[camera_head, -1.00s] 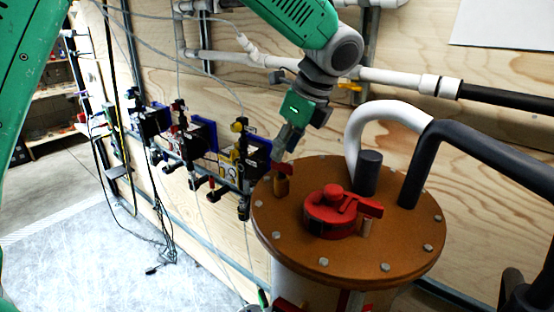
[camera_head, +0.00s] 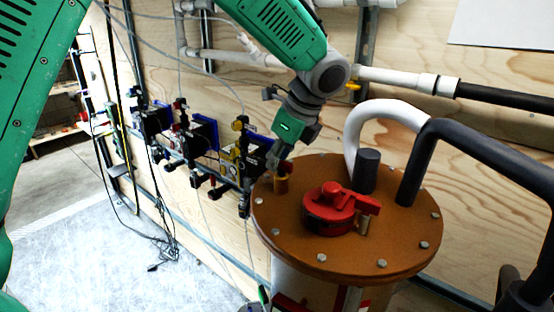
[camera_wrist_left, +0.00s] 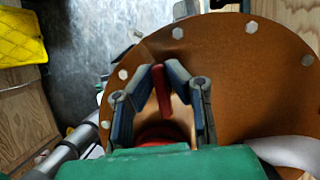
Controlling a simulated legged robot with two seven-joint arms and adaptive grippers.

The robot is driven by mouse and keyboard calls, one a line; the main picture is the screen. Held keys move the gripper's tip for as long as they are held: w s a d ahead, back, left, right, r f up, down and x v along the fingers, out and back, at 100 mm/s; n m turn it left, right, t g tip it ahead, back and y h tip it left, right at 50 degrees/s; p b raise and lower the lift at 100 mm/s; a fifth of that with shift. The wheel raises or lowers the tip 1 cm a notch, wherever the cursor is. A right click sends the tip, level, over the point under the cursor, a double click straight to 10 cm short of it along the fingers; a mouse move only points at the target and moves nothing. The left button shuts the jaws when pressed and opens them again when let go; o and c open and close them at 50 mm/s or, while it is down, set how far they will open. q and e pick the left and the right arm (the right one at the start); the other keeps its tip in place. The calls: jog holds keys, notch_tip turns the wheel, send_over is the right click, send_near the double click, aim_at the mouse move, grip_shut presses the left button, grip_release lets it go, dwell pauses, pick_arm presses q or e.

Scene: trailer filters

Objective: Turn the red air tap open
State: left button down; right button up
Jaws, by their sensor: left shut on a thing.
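The red air tap handle (camera_wrist_left: 163,92) shows in the left wrist view, upright between my left gripper's two fingers. My left gripper (camera_wrist_left: 160,85) is shut on it. In the head view, my left gripper (camera_head: 284,165) reaches down from above to the brass tap body (camera_head: 281,185), at the back left of the round brown lid (camera_head: 300,250). There the fingers largely hide the red handle. My right gripper is not clearly seen.
A larger red cap with a lever (camera_head: 335,208) sits on the lid's middle, beside a dark grey post (camera_head: 367,172). A white hose (camera_head: 380,115) and a thick dark hose (camera_head: 425,155) rise behind. Regulators with blue plates (camera_head: 203,137) line the plywood wall at left.

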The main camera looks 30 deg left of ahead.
pick_arm(q)
jog(key=shift+w+d+r+n, duration=0.1)
jog(key=shift+d+r+n, duration=0.15)
jog(key=shift+d+n, duration=0.25)
jog(key=n, duration=0.1)
jog(key=n+g, duration=0.1)
jog(key=n, duration=0.1)
jog(key=shift+d+n+g+h, duration=0.1)
jog(key=shift+n+g+h, duration=0.2)
jog(key=n+g, duration=0.1)
jog(key=n, duration=0.2)
jog(key=shift+n+h, duration=0.4)
jog(key=n+g+h, duration=0.1)
jog(key=n, duration=0.3)
jog(key=shift+r+n+g+h, duration=0.15)
jog(key=shift+n+h, duration=0.4)
jog(key=shift+n, duration=0.8)
jog(key=shift+f+n+g+h, duration=0.15)
jog(key=shift+n+h, duration=0.4)
jog(key=shift+n, duration=0.8)
jog(key=shift+r, duration=0.1)
jog(key=c, duration=1.6)
grip_release()
jog(key=shift+w, duration=0.2)
